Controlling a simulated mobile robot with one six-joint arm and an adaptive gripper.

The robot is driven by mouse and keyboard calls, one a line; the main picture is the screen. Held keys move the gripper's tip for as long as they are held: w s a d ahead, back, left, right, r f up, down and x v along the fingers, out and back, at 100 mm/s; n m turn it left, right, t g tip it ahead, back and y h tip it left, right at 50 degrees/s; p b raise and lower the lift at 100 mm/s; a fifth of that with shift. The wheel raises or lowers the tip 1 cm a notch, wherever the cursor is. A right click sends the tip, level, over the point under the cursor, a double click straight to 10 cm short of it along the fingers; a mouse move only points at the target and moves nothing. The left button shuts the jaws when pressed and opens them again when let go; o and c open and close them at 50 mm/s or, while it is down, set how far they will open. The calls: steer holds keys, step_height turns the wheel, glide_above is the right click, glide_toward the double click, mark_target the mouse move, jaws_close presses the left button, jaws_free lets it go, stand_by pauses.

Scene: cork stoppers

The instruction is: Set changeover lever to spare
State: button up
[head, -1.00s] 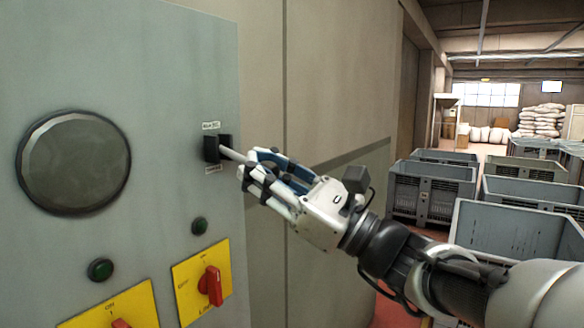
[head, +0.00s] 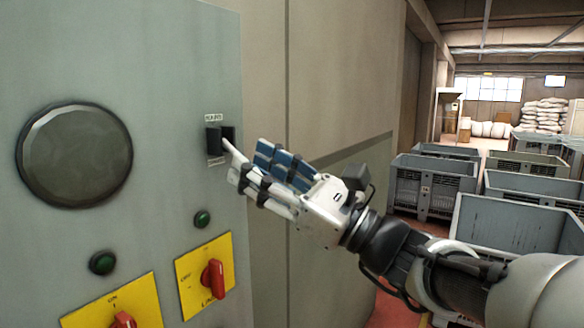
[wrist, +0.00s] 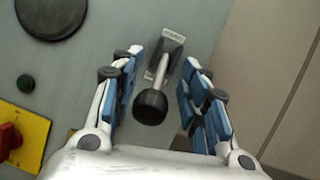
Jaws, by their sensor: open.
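The changeover lever (head: 231,149) is a pale shaft in a black slotted housing (head: 213,141) on the grey panel. Small labels sit above and below the housing; their text is too small to read. In the head view the shaft slants down to the right and its end is hidden behind my fingers. The wrist view shows the lever shaft (wrist: 160,69) and its black knob (wrist: 150,107). My gripper (head: 258,172) is open, with the knob between the fingers, nearer the left ones; contact cannot be told.
A large dark round disc (head: 74,160) is on the panel at left. Below are green buttons (head: 202,218) and red rotary switches (head: 213,279) on yellow plates. Grey crates (head: 430,185) stand at right. A beige wall is behind my gripper.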

steer(key=v, duration=1.2)
